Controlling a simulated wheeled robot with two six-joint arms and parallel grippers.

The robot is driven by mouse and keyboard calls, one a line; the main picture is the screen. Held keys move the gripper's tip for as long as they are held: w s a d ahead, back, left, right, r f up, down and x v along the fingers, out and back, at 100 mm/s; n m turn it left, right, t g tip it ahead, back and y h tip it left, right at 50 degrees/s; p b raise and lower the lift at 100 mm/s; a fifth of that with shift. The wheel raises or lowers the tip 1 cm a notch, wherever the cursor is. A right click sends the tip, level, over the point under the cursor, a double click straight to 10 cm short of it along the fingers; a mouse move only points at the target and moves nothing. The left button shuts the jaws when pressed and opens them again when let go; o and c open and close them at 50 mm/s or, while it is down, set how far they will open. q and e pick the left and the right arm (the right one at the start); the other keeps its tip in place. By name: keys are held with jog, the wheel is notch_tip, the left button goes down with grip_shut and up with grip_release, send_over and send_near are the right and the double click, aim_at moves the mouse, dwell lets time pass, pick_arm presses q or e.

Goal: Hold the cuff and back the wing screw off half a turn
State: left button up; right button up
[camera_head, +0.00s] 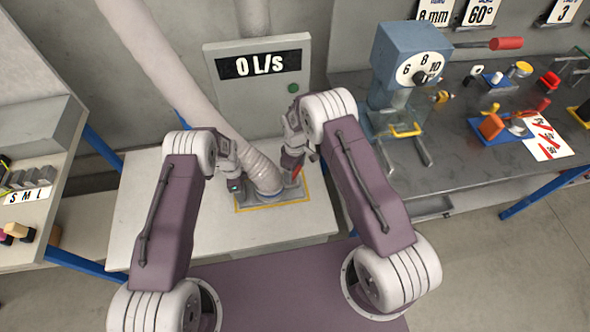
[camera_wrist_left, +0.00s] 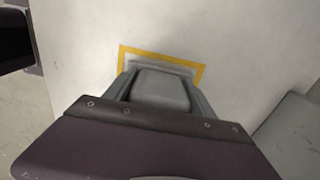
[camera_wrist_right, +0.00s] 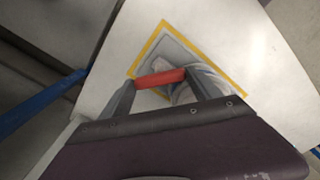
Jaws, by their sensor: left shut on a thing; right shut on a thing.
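The pale hose ends in a grey cuff (camera_head: 265,186) on a grey base plate (camera_head: 262,203) at the middle of the white table. My left gripper (camera_head: 237,186) is at the cuff's left side. In the left wrist view its fingers are shut on a smooth grey block (camera_wrist_left: 160,88), apparently part of the cuff. My right gripper (camera_head: 294,170) is at the cuff's right side. In the right wrist view its fingers are shut on a red bar (camera_wrist_right: 160,78), apparently the wing screw. The screw's threaded part is hidden.
A yellow outline (camera_head: 307,188) frames the base plate. Behind stands a panel reading "0 L/s" (camera_head: 258,66) with a green button. A dark bench (camera_head: 460,150) with a blue dial device (camera_head: 405,60) is at right, a sample shelf (camera_head: 35,150) at left. The white table's front is clear.

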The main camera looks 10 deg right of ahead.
aim_at(295, 172)
dwell(0.3)
jog(key=o, duration=1.4)
jog(key=shift+r, duration=0.1)
notch_tip(295, 172, up, 12)
jog(key=shift+f, duration=0.1)
pick_arm(q)
jog(key=o, duration=1.8)
jog(key=shift+c, duration=0.2)
